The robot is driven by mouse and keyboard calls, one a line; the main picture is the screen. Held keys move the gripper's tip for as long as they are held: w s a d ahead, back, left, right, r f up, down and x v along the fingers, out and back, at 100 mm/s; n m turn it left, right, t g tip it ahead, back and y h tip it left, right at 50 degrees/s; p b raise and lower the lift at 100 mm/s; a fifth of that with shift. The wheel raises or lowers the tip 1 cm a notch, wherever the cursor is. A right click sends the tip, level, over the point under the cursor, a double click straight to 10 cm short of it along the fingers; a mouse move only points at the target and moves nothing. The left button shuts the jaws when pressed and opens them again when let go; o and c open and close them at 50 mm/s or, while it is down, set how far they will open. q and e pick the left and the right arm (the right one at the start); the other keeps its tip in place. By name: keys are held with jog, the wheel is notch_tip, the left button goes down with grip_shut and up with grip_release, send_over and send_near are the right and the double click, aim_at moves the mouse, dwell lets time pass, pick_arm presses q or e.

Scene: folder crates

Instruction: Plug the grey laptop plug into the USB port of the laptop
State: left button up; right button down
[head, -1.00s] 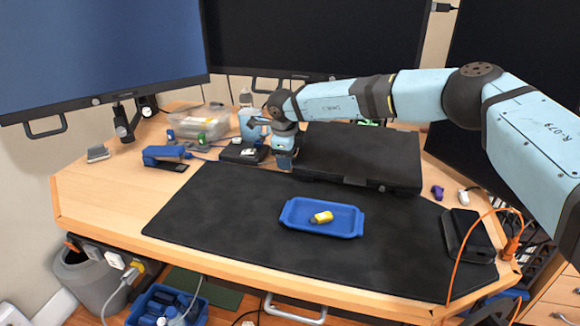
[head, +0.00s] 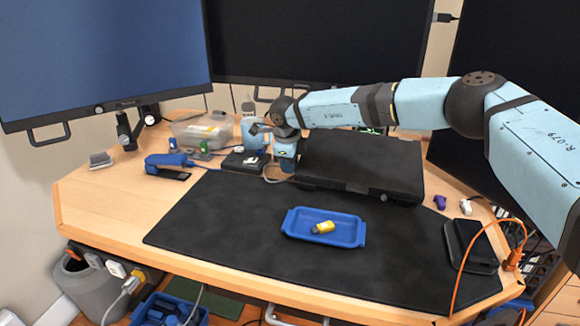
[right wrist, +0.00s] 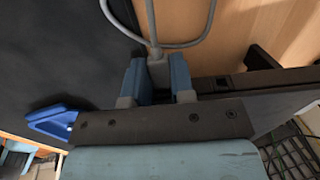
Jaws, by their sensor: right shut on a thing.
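The black laptop (head: 360,165) lies closed at the back of the dark desk mat. My right gripper (head: 286,166) is low beside its left end. In the right wrist view, its two blue fingers (right wrist: 157,80) are shut on the grey laptop plug (right wrist: 158,70), whose cable runs off upward. The plug's front end is hidden by the gripper. The laptop's dark edge (right wrist: 270,80) is just right of the fingers, with a small notch in it. I cannot tell whether the plug touches the laptop. My left gripper is not in view.
A blue tray (head: 298,236) with a yellow piece (head: 322,227) sits on the mat (head: 210,225). A black box (head: 245,161), a blue device (head: 168,161) and a clear bin (head: 185,140) stand left of my gripper. Monitors stand behind. The mat's left part is clear.

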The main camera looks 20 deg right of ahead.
pick_arm(q)
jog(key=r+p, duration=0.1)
jog(key=p, duration=0.1)
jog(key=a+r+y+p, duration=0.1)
jog(key=p, duration=0.1)
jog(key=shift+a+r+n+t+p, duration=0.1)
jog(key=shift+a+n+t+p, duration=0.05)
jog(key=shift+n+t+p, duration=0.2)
pick_arm(e)
jog(key=w+d+v, duration=0.1)
jog(key=v, duration=0.8)
jog(key=w+d+v, duration=0.1)
jog(key=w+v, duration=0.1)
jog(key=v, duration=0.7)
jog(key=shift+r, duration=0.7)
jog(key=shift+d, duration=0.1)
jog(key=c, duration=1.6)
grip_release()
grip_shut()
jog(key=shift+f, duration=0.1)
